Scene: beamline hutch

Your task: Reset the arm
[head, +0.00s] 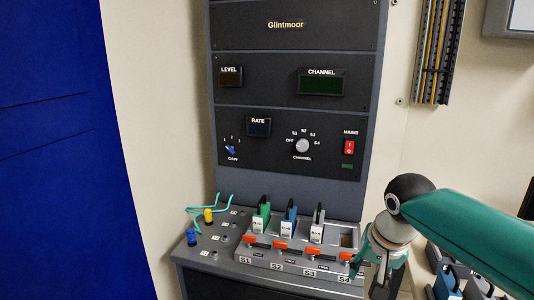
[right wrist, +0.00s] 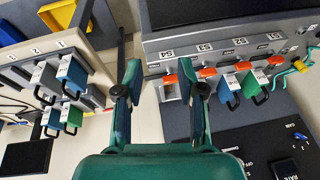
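My right arm (head: 450,220) comes in from the right in the head view. Its gripper (head: 385,275) points down by the right end of the bay row, and its fingertips are hard to make out there. In the right wrist view the two fingers of the right gripper (right wrist: 160,75) stand well apart with nothing between them. The S4 bay (right wrist: 170,92) shows an empty opening near the right-hand finger. My left gripper is in neither view.
A bench unit holds a green module (head: 261,218), a blue module (head: 288,220) and a grey module (head: 317,226), with orange latches in front. The Glintmoor panel (head: 290,90) rises behind. Cables with yellow (head: 208,215) and blue plugs (head: 191,237) lie left. A rack holds blue modules (right wrist: 71,75).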

